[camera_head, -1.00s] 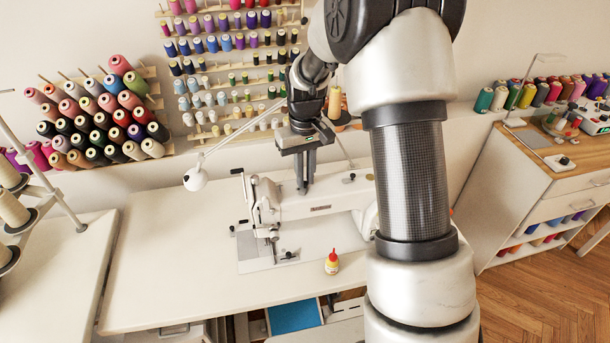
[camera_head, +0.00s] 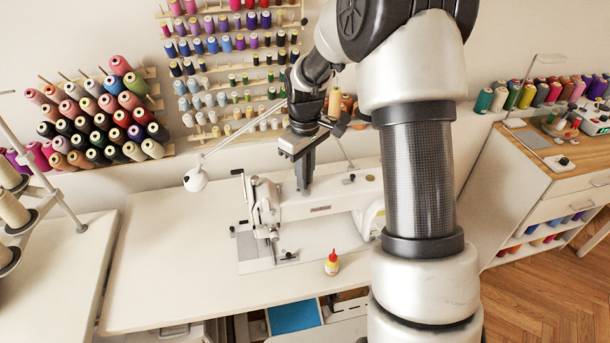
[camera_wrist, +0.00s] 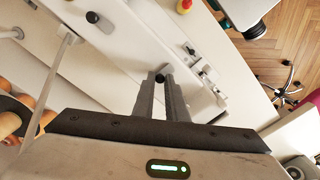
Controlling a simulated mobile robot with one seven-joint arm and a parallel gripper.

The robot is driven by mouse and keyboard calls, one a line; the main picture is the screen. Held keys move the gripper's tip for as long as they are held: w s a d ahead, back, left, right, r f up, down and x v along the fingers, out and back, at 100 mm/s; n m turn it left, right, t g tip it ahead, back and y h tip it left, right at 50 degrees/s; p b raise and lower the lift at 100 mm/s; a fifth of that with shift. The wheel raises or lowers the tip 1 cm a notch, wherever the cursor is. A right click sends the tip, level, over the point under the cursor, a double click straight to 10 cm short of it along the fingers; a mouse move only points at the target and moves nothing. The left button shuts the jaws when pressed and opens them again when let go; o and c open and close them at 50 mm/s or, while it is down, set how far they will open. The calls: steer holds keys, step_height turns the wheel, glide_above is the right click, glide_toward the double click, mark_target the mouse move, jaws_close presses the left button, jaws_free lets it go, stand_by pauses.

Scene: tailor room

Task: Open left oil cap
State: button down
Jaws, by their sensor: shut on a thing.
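The white sewing machine (camera_head: 330,198) stands on the white table. My gripper (camera_head: 304,186) points down onto the top of its arm, toward the left end. In the wrist view, my gripper (camera_wrist: 161,76) has its fingertips close together around a small black cap, the left oil cap (camera_wrist: 160,78). The fingers largely hide this cap in the head view. Whether the cap is seated or lifted cannot be told. A second black cap (camera_wrist: 92,17) sits farther along the machine top, apart from my gripper; it also shows in the head view (camera_head: 349,179).
A small bottle with a red cap (camera_head: 332,263) stands on the table (camera_head: 170,260) in front of the machine. A white lamp (camera_head: 196,179) is to the left. Thread racks (camera_head: 105,115) line the wall behind. The table's left part is clear.

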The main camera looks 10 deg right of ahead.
steer(key=shift+r, duration=0.1)
steer(key=c, duration=1.8)
jaws_free()
step_height(320, 180, up, 17)
steer(key=shift+r+p, duration=0.2)
steer(key=shift+p, duration=0.1)
